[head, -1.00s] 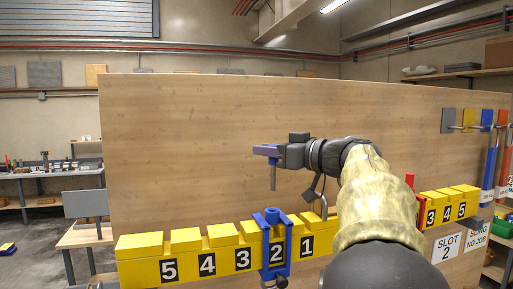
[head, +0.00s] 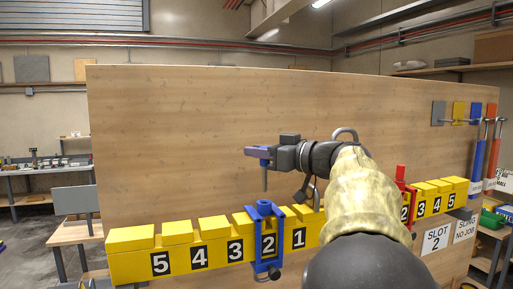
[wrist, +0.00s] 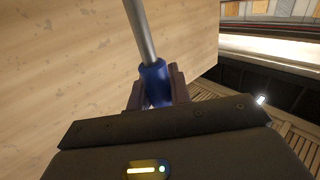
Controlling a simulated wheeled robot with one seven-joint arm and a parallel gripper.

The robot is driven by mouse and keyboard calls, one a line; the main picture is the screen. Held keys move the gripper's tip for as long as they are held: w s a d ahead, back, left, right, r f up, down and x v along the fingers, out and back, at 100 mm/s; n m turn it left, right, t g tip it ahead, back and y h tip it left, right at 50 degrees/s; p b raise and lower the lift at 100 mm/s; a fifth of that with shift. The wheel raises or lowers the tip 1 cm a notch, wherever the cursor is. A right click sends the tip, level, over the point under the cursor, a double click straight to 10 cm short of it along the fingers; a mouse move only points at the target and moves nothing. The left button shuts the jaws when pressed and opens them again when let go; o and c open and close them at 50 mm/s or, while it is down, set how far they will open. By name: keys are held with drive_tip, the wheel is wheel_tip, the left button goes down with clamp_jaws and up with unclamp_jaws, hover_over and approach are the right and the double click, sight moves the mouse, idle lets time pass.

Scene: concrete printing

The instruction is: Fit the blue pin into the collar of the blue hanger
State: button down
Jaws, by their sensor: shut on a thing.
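My gripper (head: 262,153) is shut on the blue pin (head: 265,180), whose grey shaft points straight down. In the wrist view the pin's blue head (wrist: 155,84) sits between the fingers and the grey shaft extends away from them. The blue hanger (head: 267,245) hangs over the numbered yellow rail at number 2, left of my arm. Its collar (head: 263,205) stands on top. The pin's lower tip is just above the collar, apart from it by a small gap in the head view. The collar does not show in the wrist view.
The yellow rail (head: 205,255) runs along a wooden panel (head: 170,140) behind the pin. A red hanger (head: 400,182) sits on the rail right of my arm. Coloured tools (head: 480,150) hang at the far right. The air left of my gripper is clear.

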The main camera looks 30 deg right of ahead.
drive_tip(key=shift+s+f, duration=0.15)
drive_tip(key=shift+f, duration=0.55)
drive_tip(key=shift+w, duration=0.2)
drive_tip(key=shift+f+b, duration=2)
drive_tip(key=shift+f, duration=1.35)
drive_tip(key=c, duration=1.2)
unclamp_jaws()
drive_tip(key=shift+s, duration=0.15)
